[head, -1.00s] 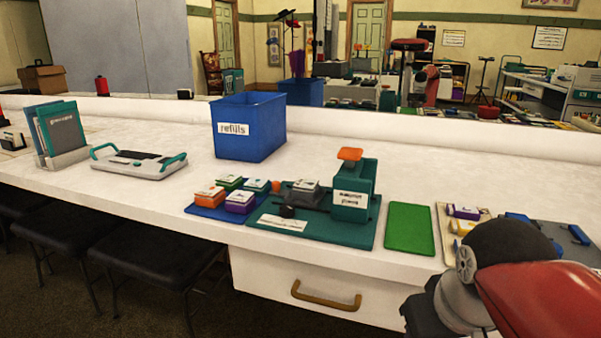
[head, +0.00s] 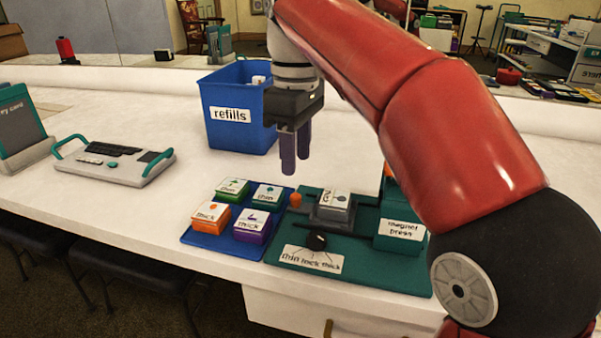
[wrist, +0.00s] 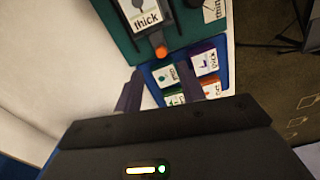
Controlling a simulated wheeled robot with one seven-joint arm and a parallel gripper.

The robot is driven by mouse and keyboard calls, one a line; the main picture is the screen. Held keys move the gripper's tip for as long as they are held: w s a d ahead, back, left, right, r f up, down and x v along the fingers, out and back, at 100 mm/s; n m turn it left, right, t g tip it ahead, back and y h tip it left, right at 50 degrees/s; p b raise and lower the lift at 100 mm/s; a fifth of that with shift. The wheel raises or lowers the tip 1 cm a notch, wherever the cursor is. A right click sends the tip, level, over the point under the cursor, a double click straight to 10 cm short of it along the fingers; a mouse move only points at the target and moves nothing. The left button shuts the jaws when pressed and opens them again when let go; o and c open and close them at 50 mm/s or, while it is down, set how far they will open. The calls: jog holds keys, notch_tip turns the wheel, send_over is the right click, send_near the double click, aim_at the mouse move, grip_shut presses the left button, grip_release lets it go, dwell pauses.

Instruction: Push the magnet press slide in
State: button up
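The magnet press has a teal base (head: 290,256) and an upright teal housing (head: 400,232), partly hidden by my arm. Its grey slide (head: 331,213) sits left of the housing, outside it, carrying a white-topped block that reads "thick" in the wrist view (wrist: 145,17). An orange knob (head: 295,200) is at the slide's left end; it also shows in the wrist view (wrist: 161,52). A black dial (head: 317,241) stands in front, above a "thin lock thick" label (head: 311,260). My gripper (head: 296,165) is open and empty, pointing down above the knob, apart from it.
A blue tray (head: 205,240) with several coloured blocks lies just left of the press. A blue "refills" bin (head: 232,133) stands behind it. A white device with teal handles (head: 115,163) is further left. The counter between bin and press is clear.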

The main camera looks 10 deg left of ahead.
aim_at(297, 196)
notch_tip(297, 196, down, 7)
jog(key=shift+s+f+b, duration=0.15)
jog(key=shift+f+b, duration=0.05)
jog(key=shift+b, duration=0.55)
grip_shut()
